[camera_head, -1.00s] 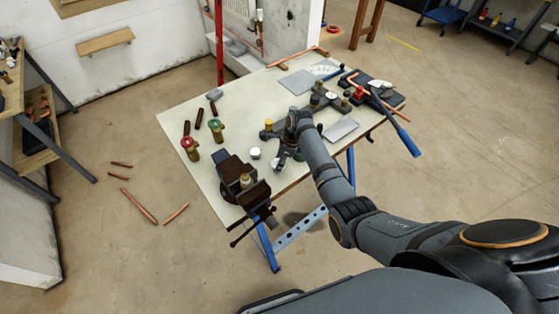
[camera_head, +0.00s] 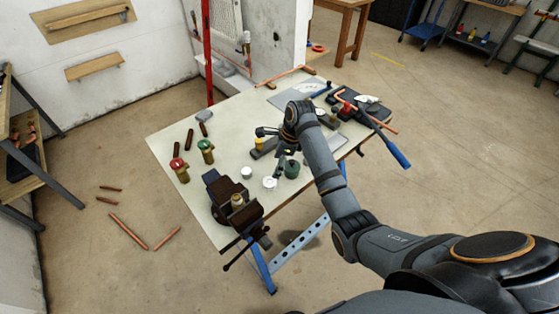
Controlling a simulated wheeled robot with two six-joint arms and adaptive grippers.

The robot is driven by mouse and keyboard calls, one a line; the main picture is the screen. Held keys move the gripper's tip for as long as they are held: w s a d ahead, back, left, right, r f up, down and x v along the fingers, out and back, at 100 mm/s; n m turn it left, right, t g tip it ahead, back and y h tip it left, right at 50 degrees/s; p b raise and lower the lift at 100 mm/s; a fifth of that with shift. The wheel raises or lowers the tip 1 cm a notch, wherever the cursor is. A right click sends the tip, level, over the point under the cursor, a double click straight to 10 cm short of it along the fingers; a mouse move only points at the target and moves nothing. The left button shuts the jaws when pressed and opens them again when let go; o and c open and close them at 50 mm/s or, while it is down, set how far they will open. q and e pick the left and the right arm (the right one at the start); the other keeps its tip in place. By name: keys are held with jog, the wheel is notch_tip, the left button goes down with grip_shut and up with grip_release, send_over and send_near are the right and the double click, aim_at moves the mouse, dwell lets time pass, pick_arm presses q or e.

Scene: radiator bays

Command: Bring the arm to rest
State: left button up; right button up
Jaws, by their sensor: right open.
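My right arm (camera_head: 322,168) reaches in from the lower right over the workbench (camera_head: 160,140). My right gripper (camera_head: 274,154) is open and points down above the bench top, partly hidden by its own wrist. A dark green round item (camera_head: 292,169) and white round pieces, one of them (camera_head: 269,183) nearest the bench edge, stand close to the gripper. I see nothing between its fingers. My left gripper is not in view.
A vise (camera_head: 230,200) is clamped at the near bench corner. Red-topped (camera_head: 179,170) and green-topped (camera_head: 206,151) brass valves stand at left. A blue-handled pipe bender (camera_head: 385,143) overhangs the right edge. Copper pipes (camera_head: 128,228) lie on the floor.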

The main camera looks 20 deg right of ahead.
jog(key=shift+v, duration=1.2)
